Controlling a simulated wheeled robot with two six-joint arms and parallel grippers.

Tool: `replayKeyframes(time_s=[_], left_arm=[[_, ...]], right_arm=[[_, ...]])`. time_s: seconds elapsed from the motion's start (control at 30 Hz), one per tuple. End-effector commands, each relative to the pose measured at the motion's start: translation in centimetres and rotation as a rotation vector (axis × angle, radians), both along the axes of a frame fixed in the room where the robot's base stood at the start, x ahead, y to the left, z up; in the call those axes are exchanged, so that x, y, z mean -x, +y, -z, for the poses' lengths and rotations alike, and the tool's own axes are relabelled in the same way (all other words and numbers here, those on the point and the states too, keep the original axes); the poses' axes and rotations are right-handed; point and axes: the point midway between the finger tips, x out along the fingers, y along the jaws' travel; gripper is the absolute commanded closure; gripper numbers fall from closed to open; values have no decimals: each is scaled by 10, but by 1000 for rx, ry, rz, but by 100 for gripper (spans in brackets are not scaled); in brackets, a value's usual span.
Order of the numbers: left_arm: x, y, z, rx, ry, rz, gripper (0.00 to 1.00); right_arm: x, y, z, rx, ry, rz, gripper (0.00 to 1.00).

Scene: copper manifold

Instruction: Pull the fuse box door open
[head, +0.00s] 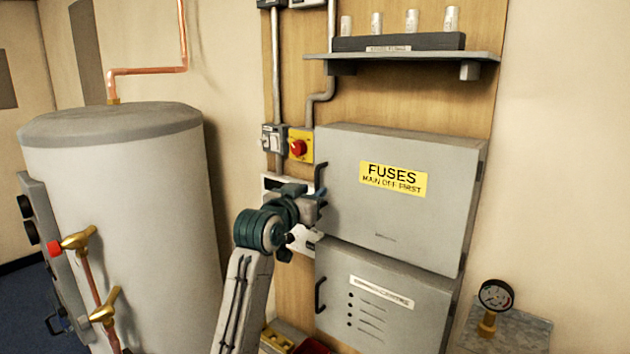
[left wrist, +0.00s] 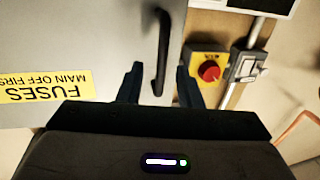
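The grey fuse box door (head: 400,215) bears a yellow FUSES label (head: 393,179) and looks closed. Its black bar handle (head: 321,172) runs upright along the door's left edge. In the left wrist view the picture is upside down, with the door (left wrist: 95,40) at left and the handle (left wrist: 163,45) near the middle. My left gripper (head: 320,197) is at the handle's lower part in the head view. In the left wrist view its two fingers (left wrist: 159,84) stand apart, one on each side of the handle, with gaps showing. My right gripper is not in view.
A red and yellow switch (head: 299,146) sits just left of the fuse box. A shelf (head: 420,56) with several small cylinders is above. A second grey box (head: 400,305) is below. A large tank (head: 125,200) stands at left, and a gauge (head: 496,295) at lower right.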

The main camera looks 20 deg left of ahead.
Motion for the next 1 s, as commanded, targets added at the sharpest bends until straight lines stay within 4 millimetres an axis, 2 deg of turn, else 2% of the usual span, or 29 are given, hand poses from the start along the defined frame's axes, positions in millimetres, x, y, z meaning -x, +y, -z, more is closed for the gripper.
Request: replayKeyframes(time_s=[0.03, 0.2, 0.53, 0.7, 1.0], left_arm=[[-8, -1, -3, 2, 3, 1, 68], [-22, -4, -1, 1, 1, 0, 68], [-25, -4, 1, 0, 0, 0, 68], [-25, -4, 1, 0, 0, 0, 100], [-26, -6, 1, 1, 0, 6, 100]], right_arm=[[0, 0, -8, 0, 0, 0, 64], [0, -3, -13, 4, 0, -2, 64], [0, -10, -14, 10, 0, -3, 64], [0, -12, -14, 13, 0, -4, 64], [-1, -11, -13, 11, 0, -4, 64]])
